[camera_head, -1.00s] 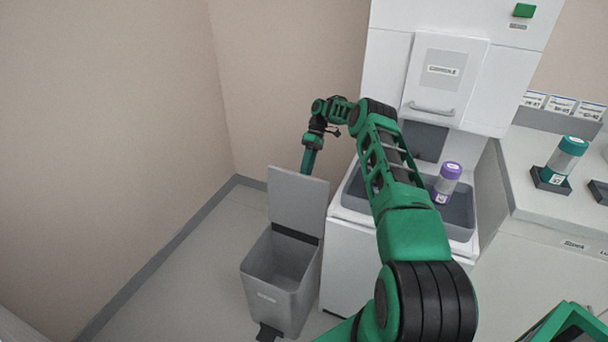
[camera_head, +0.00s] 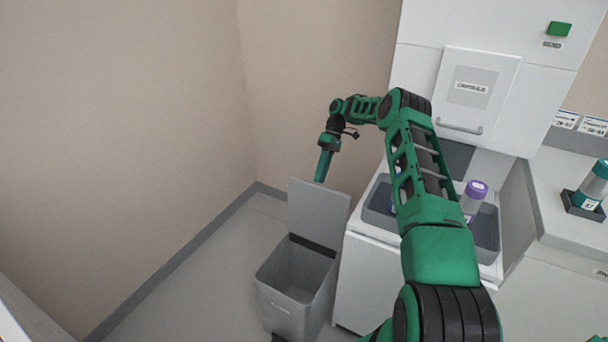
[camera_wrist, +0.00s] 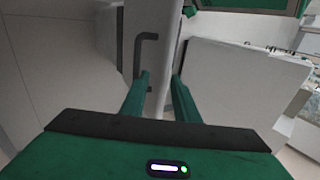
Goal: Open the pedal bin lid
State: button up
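The grey pedal bin (camera_head: 288,305) stands on the floor beside the white cabinet. Its lid (camera_head: 318,215) is raised and stands near upright on the rear side, and the inside of the bin shows. My gripper (camera_head: 321,178) points down at the lid's top edge, on its far side; the fingertips are partly hidden there, and I cannot tell if they touch it. In the wrist view my gripper (camera_wrist: 161,77) has its two fingers apart, with nothing visibly clamped between them. The pedal (camera_head: 280,338) is cut off by the lower frame edge.
The white cabinet (camera_head: 375,275) stands close to the right of the bin, with a grey tray and a purple-capped bottle (camera_head: 473,197) on top. A capsule door (camera_head: 478,95) is above. Bare wall is behind; floor (camera_head: 205,285) is free to the left.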

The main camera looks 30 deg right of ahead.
jog(key=s+a+r, duration=0.2)
jog(key=a+r, duration=0.2)
jog(key=a, duration=0.4)
jog(key=shift+r, duration=0.4)
jog(key=shift+s, duration=0.1)
jog(key=s+d+r+m+t+h, duration=0.1)
jog(key=s+r+m+h, duration=0.25)
jog(key=s+r, duration=0.7)
jog(key=s+d+r+m+t+h, duration=0.15)
jog(key=s+r+m, duration=0.25)
jog(key=s+r, duration=0.65)
jog(key=s+f+m+t, duration=0.2)
jog(key=s+m, duration=0.4)
jog(key=s, duration=2)
jog(key=shift+s+d+f+h, duration=0.15)
jog(key=shift+s+f+h, duration=0.25)
jog(key=shift+f, duration=0.15)
